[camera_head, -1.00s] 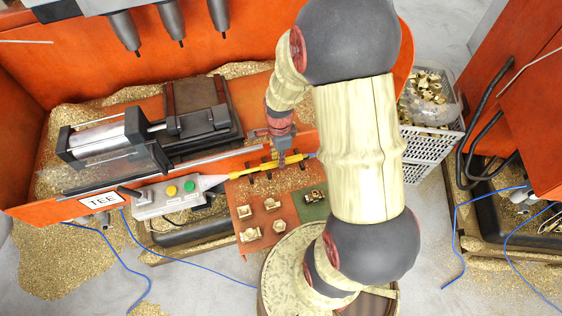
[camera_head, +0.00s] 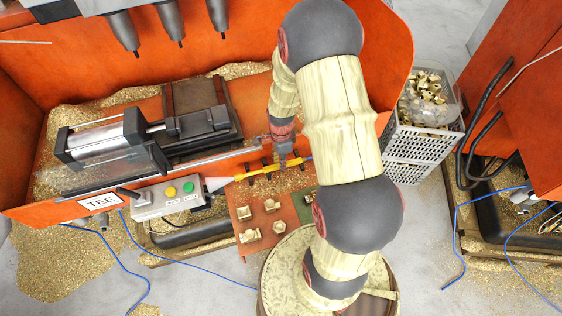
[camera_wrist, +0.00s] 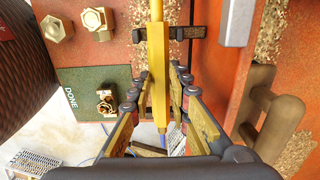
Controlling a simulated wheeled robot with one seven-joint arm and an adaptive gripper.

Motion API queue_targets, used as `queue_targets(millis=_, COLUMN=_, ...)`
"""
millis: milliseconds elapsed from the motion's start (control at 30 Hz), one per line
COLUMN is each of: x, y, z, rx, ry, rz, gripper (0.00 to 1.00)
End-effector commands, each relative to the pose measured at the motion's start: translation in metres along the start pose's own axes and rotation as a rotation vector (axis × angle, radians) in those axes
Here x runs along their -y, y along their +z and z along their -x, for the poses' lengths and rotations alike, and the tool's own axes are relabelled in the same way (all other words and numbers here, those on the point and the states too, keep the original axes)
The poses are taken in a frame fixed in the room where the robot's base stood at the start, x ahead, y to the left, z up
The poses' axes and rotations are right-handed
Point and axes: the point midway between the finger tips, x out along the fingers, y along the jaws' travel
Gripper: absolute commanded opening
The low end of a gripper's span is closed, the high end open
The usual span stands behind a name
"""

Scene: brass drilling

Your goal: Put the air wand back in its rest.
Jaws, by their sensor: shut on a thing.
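The yellow air wand (camera_head: 250,173) lies lengthwise along the front edge of the orange bench. My gripper (camera_head: 283,163) is shut on it near its right part. In the wrist view the wand (camera_wrist: 157,70) runs between the two fingers of my gripper (camera_wrist: 160,110). The dark forked rest (camera_wrist: 183,32) is below the wand, with a prong on either side. Another dark bracket (camera_wrist: 150,150) shows near the fingers. I cannot tell whether the wand touches the rest or is just above it. My fingers hide part of the wand.
Several brass fittings (camera_head: 270,206) sit on the orange shelf beside the green DONE pad (camera_wrist: 95,88). A control box (camera_head: 170,197) with buttons stands left of the wand. A white crate (camera_head: 420,145) stands to the right. A blue hose lies on the floor.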

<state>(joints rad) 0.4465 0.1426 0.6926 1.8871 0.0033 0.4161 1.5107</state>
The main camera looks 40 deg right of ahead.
Motion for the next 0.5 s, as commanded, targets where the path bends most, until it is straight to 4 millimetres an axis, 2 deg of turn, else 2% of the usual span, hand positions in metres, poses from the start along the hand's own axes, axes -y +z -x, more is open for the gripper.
queue_targets(millis=100, x=0.0, y=0.0, z=-0.0041, rx=0.0, ry=0.0, rz=0.0, gripper=0.0)
queue_targets(millis=133, x=-0.0002, y=0.0, z=-0.0033, rx=0.0, ry=0.0, rz=0.0, gripper=0.2)
queue_targets(millis=400, x=-0.0002, y=0.0001, z=-0.0028, rx=0.0, ry=0.0, rz=0.0, gripper=0.35)
queue_targets(millis=500, x=-0.0002, y=0.0, z=-0.0028, rx=0.0, ry=0.0, rz=0.0, gripper=0.37)
